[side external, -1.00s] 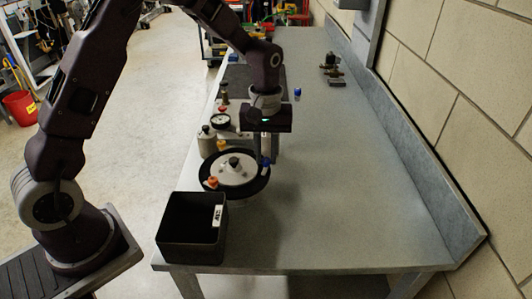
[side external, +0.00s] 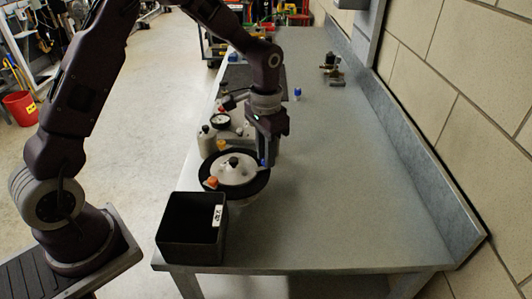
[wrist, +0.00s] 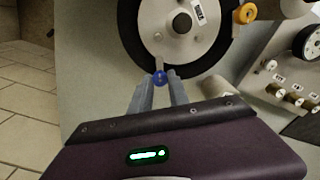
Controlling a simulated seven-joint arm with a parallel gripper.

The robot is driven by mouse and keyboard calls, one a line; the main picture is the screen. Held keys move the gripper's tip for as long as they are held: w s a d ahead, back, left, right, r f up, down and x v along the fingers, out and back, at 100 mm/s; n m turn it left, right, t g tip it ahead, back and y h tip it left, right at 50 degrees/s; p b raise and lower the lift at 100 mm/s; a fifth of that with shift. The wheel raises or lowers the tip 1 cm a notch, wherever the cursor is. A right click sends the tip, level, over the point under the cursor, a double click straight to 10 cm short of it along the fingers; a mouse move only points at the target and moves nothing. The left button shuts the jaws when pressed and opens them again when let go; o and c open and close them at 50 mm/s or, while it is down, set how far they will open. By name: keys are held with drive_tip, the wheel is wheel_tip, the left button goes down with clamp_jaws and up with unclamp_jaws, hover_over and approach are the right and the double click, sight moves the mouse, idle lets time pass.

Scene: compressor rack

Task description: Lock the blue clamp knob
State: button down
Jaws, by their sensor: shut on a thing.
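The blue clamp knob (wrist: 160,78) sits at the edge of the round white lid with a black rim, and it is between my fingertips in the wrist view. My gripper (wrist: 161,84) is shut on it. In the side view my gripper (side external: 264,160) reaches down at the right edge of the lid (side external: 236,172) and hides most of the blue knob. An orange knob (side external: 211,183) is on the front left of the same lid. A dark knob (wrist: 182,23) stands at the lid's centre.
An open black bin (side external: 190,252) stands at the table's front edge, close to the lid. A panel with a gauge (side external: 221,121) and several small knobs is behind the lid. A loose blue-capped item (side external: 297,94) stands farther back.

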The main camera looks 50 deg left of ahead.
drive_tip(key=shift+m, duration=2.2)
drive_tip(key=c, duration=1.3)
unclamp_jaws()
drive_tip(key=shift+o, duration=0.2)
drive_tip(key=shift+r, duration=0.1)
